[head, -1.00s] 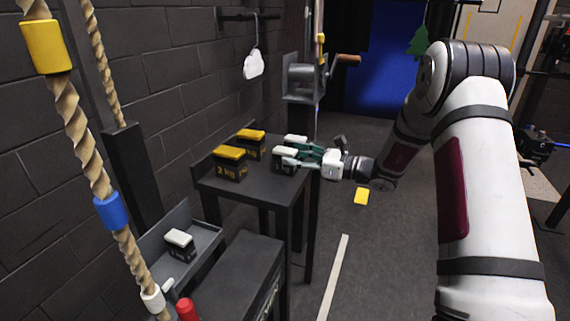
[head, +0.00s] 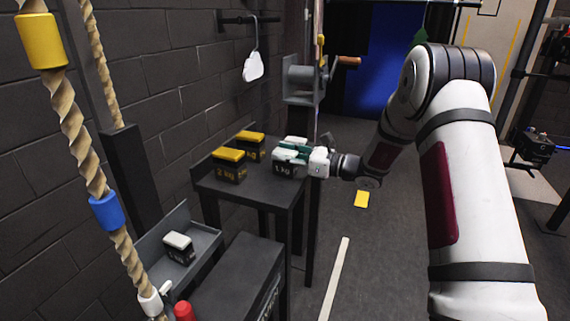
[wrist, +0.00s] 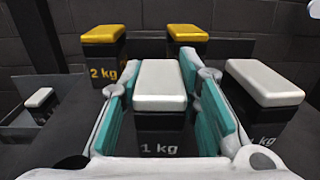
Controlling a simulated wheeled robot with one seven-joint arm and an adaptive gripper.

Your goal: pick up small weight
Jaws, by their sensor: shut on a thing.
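A small weight (wrist: 161,100) with a white top and dark body marked "1 kg" sits between my gripper's two teal-padded fingers in the wrist view. In the head view this weight (head: 284,170) stands at the front right of the dark table. My gripper (head: 297,156) is shut on it from the right. A second white-topped weight (wrist: 264,88) stands just right of the right finger in the wrist view. Two larger yellow-topped weights, a front one marked "2 kg" (head: 228,168) and a rear one (head: 250,147), stand to the left on the table.
The table (head: 260,192) stands against a brick wall. A lower tray (head: 205,243) at front left holds another white-topped weight (head: 179,246). A hand winch (head: 303,80) is mounted beyond the table. A rope (head: 85,150) hangs at left. The floor right of the table is mostly clear.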

